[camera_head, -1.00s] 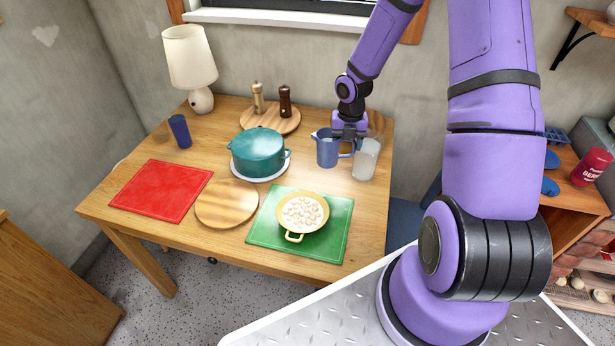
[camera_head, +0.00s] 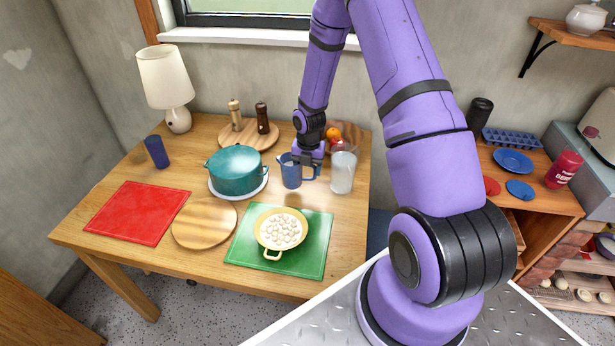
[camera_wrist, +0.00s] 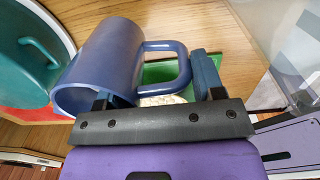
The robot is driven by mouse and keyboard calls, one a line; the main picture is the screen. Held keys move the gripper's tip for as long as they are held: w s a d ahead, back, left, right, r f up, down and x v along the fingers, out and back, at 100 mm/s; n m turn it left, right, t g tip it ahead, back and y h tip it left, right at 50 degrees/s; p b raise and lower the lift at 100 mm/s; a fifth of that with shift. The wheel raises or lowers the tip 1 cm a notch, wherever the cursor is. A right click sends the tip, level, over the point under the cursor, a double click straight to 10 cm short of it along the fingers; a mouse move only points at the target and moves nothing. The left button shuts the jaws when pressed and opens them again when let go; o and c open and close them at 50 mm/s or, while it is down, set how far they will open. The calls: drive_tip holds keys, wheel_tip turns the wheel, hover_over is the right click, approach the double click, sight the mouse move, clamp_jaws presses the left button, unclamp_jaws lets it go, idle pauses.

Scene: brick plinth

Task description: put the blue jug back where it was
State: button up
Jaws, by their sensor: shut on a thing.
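The blue jug (camera_head: 290,171) is near the back right of the wooden table, between the teal pot (camera_head: 236,172) and a clear glass (camera_head: 343,173). My gripper (camera_head: 309,168) comes down from above at the jug's handle side and is shut on the jug. In the wrist view, the jug (camera_wrist: 110,58) fills the left middle, with its handle towards the right finger. My gripper (camera_wrist: 157,88) has one finger at the jug's rim and the other beyond the handle. I cannot tell whether the jug's base touches the table.
A fruit bowl (camera_head: 345,143) stands behind the glass. A round board (camera_head: 248,134) with two mills is at the back. A yellow pan (camera_head: 281,231) sits on the green mat (camera_head: 305,262). A blue cup (camera_head: 156,152) and a red mat (camera_head: 138,212) are left. The front left table corner is bare.

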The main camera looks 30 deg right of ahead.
drive_tip(key=shift+f, duration=1.85)
drive_tip(key=shift+f, duration=0.1)
drive_tip(key=o, duration=1.4)
